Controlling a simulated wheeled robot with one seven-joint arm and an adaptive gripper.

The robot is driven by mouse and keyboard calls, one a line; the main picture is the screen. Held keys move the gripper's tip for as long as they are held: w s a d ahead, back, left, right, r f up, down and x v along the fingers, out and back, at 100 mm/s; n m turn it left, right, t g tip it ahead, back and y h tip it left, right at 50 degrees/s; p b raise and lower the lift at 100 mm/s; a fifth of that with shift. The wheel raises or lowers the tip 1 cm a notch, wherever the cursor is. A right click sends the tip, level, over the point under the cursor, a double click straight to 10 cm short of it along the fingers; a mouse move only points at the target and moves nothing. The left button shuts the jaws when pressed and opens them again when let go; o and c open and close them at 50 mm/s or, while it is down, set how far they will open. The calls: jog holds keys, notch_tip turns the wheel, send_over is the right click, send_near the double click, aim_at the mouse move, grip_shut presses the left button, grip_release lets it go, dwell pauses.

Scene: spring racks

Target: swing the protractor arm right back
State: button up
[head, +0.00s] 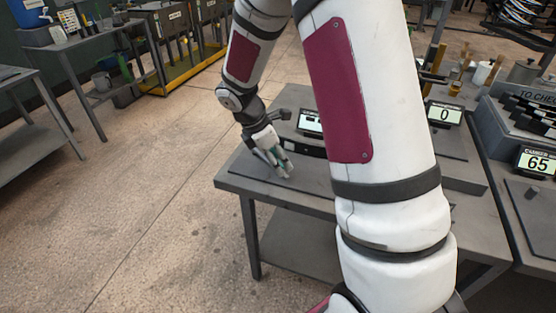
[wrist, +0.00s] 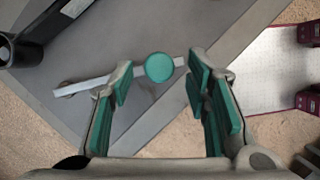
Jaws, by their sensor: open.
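A pale grey bar, which looks like the protractor arm (wrist: 97,82), lies over a dark grey plate in the wrist view. A round teal knob (wrist: 159,67) sits on it. My gripper (wrist: 159,77) is open, with teal-padded fingers on either side of the knob; I cannot tell whether they touch it. In the head view my gripper (head: 273,166) is low over the left end of the grey table (head: 232,184). There the bar is too small or hidden to make out.
A black part with white labels (wrist: 42,22) stands at the upper left of the wrist view. A display reading 0 (head: 445,113) stands at the table's back; another display (head: 310,121) is partly hidden by my arm. A neighbouring bench at right has a display reading 65 (head: 537,162).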

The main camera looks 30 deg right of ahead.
jog(key=v, duration=1.1)
jog(key=shift+r, duration=0.15)
jog(key=shift+a, duration=0.1)
jog(key=s+a+r+m+t+y, duration=0.1)
jog(key=s+a+r+m+t, duration=0.15)
jog(key=s+r+m, duration=0.65)
jog(key=s+a+r+m+t+y, duration=0.1)
jog(key=s+a+m, duration=0.1)
jog(key=s, duration=0.6)
jog(key=s+a+r+m+t+y, duration=0.1)
jog(key=s+a+m+y, duration=0.1)
jog(key=s+m, duration=0.3)
jog(key=s+a, duration=0.1)
jog(key=s, duration=0.2)
jog(key=shift+s+p, duration=0.3)
jog(key=shift+p, duration=0.05)
jog(key=shift+a+r, duration=0.1)
jog(key=shift+a, duration=0.05)
jog(key=shift+c, duration=0.3)
